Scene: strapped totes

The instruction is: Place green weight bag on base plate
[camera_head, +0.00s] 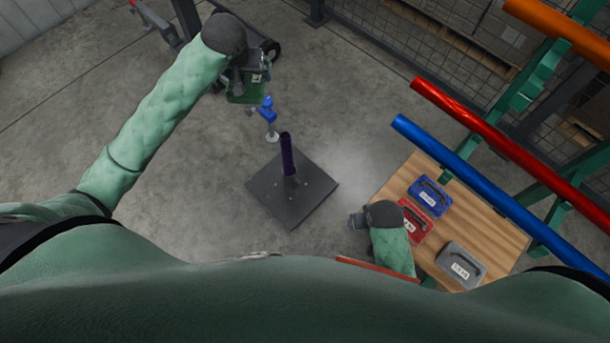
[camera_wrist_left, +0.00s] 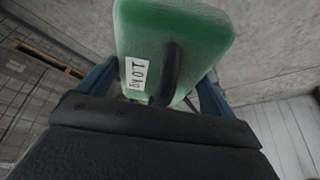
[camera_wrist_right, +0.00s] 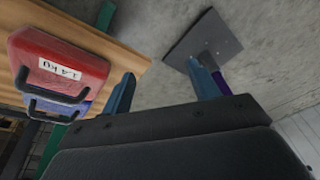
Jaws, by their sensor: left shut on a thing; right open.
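The green weight bag (camera_wrist_left: 178,45) has a white label and a black handle. My left gripper (camera_head: 250,90) is shut on it and holds it up at the upper left of the head view, where the bag (camera_head: 243,97) is partly hidden by the gripper. The base plate (camera_head: 270,197) is a dark square on the floor with a purple post (camera_head: 287,155) rising from its middle; the plate also shows in the right wrist view (camera_wrist_right: 190,40). The bag is apart from the plate, up and to the left of it. My right gripper (camera_wrist_right: 165,88) is open and empty, between plate and table.
A wooden table (camera_head: 490,235) at the right holds a blue bag (camera_head: 430,196), a red bag (camera_head: 415,222) and a grey bag (camera_head: 461,264). Red (camera_head: 480,130) and blue (camera_head: 480,180) tubes on a rack cross the right side.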

